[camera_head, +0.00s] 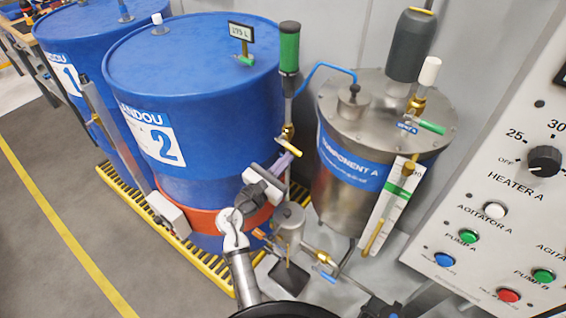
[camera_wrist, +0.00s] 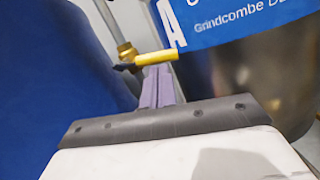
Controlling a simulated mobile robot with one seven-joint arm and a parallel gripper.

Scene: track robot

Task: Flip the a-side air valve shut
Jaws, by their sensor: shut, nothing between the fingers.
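A brass valve (camera_head: 288,131) with a yellow lever (camera_head: 289,143) sits on the thin vertical pipe between drum 2 and the Component A tank. The wrist view also shows the brass body (camera_wrist: 126,52) and the yellow lever (camera_wrist: 158,57), which lies roughly level, pointing right. I cannot read a label naming it as the air valve. My gripper (camera_head: 292,152) is just below the lever, with its purple fingers (camera_wrist: 157,88) shut together and empty. The fingertips overlap the lever's underside in the wrist view; I cannot tell whether they touch. Another brass valve with a green lever (camera_head: 432,127) is on the tank lid.
The blue drum 2 (camera_head: 190,60) stands left of my gripper, the steel Component A tank (camera_head: 345,200) right. A green-and-black cylinder (camera_head: 289,50) tops the pipe. A blue hose (camera_head: 318,68) runs to the tank lid. A control panel (camera_head: 500,190) is at right; the floor at left is open.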

